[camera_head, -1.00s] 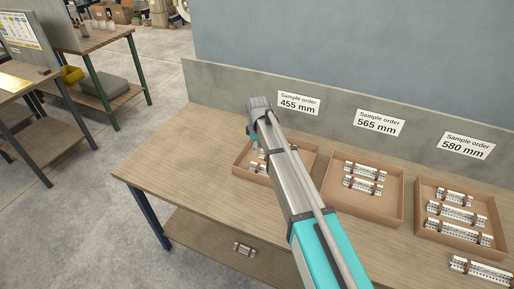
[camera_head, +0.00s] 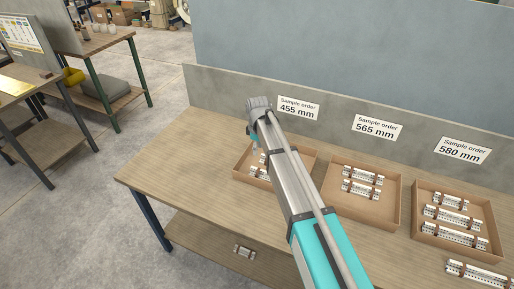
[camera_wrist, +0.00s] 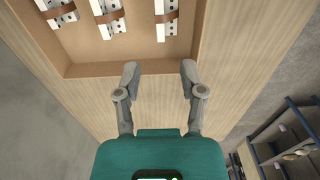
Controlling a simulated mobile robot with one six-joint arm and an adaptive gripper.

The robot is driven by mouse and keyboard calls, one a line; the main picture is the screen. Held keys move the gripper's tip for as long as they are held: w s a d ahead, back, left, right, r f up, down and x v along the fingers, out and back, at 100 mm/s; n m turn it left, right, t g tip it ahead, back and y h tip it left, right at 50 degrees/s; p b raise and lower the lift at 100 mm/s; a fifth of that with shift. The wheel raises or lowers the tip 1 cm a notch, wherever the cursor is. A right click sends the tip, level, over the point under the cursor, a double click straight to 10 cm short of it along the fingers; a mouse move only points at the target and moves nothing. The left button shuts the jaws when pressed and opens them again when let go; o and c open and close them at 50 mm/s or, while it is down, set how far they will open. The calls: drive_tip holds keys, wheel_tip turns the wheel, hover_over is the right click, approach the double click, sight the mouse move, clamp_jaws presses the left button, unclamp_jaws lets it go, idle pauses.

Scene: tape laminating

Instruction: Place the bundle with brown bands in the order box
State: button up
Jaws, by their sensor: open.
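My gripper (camera_wrist: 160,70) is open and empty in the wrist view, with its fingertips near the edge of a cardboard box (camera_wrist: 85,70). Inside that box lie three metal bundles with brown bands, on the left (camera_wrist: 58,14), in the middle (camera_wrist: 107,18) and on the right (camera_wrist: 166,22). In the head view my gripper (camera_head: 254,142) is over the left box (camera_head: 240,172), under the 455 mm sign; my arm hides part of this box. Another bundle (camera_head: 478,272) lies on the bare table at the lower right; its band colour is hard to tell.
The middle box (camera_head: 362,212) under the 565 mm sign holds two bundles. The right box (camera_head: 455,248) under the 580 mm sign holds three. A small bundle (camera_head: 244,251) lies on the lower shelf. The table's left end (camera_head: 170,165) is clear.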

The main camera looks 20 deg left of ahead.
drive_tip(key=shift+d, duration=0.1)
idle(0.3)
drive_tip(key=s+d+m, duration=0.3)
drive_tip(key=d+m, duration=0.1)
drive_tip(key=d, duration=0.9)
drive_tip(key=s+d+m, duration=0.3)
drive_tip(key=d+m, duration=0.1)
drive_tip(key=d, duration=0.8)
drive_tip(key=s+d+m, duration=0.4)
drive_tip(key=s+d, duration=0.1)
drive_tip(key=d, duration=0.4)
drive_tip(key=s+d+m, duration=0.5)
drive_tip(key=s+d, duration=0.1)
drive_tip(key=d, duration=0.3)
